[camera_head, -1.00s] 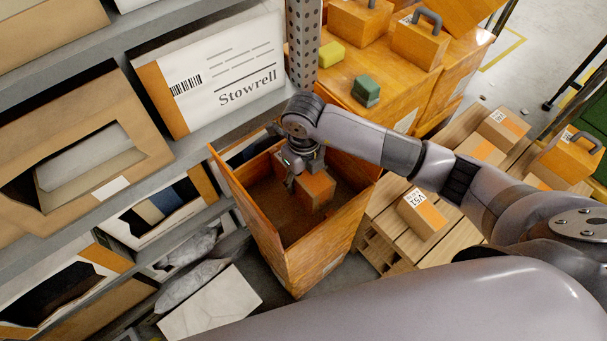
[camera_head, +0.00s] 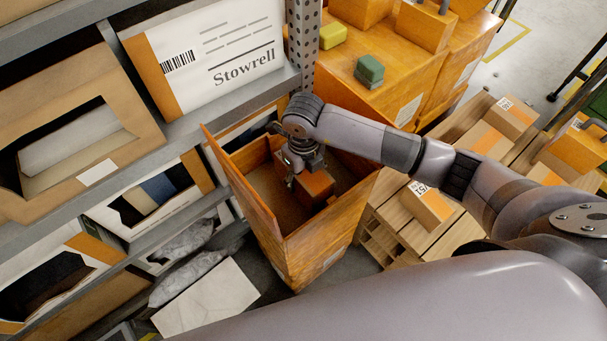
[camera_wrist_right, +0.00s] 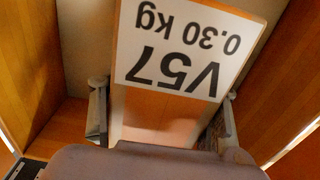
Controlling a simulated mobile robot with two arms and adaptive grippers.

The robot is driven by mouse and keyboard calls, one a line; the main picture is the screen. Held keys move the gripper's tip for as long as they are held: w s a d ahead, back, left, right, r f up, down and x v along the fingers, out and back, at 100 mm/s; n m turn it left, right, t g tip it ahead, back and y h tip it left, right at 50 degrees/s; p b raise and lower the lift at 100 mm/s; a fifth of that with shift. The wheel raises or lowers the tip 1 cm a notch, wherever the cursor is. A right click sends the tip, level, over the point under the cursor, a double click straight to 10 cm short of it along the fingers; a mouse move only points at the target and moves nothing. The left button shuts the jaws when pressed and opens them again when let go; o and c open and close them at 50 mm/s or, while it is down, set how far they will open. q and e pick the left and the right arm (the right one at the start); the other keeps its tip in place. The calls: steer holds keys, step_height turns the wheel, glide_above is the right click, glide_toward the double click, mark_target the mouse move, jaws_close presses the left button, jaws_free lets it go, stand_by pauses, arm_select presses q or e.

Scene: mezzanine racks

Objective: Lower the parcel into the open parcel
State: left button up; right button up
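The parcel (camera_head: 316,188), a small orange-brown box, is inside the open parcel (camera_head: 318,251), a tall orange box with raised flaps. In the right wrist view its white label (camera_wrist_right: 183,55) reads V57, 0.30 kg. My right gripper (camera_head: 297,178) reaches down into the open parcel from above. In the wrist view the fingers of my right gripper (camera_wrist_right: 163,115) are on either side of the parcel and appear shut on it. The open parcel's walls (camera_wrist_right: 35,70) stand on both sides. The parcel's underside is hidden. My left gripper is not in view.
A grey shelf rack (camera_head: 230,92) with cartons stands at left, with a perforated post (camera_head: 303,45) behind the open parcel. Orange crates with a green block (camera_head: 369,70) and a yellow block (camera_head: 332,36) are behind. A pallet (camera_head: 398,212) with parcels stands right.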

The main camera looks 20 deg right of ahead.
steer(key=o, duration=0.5)
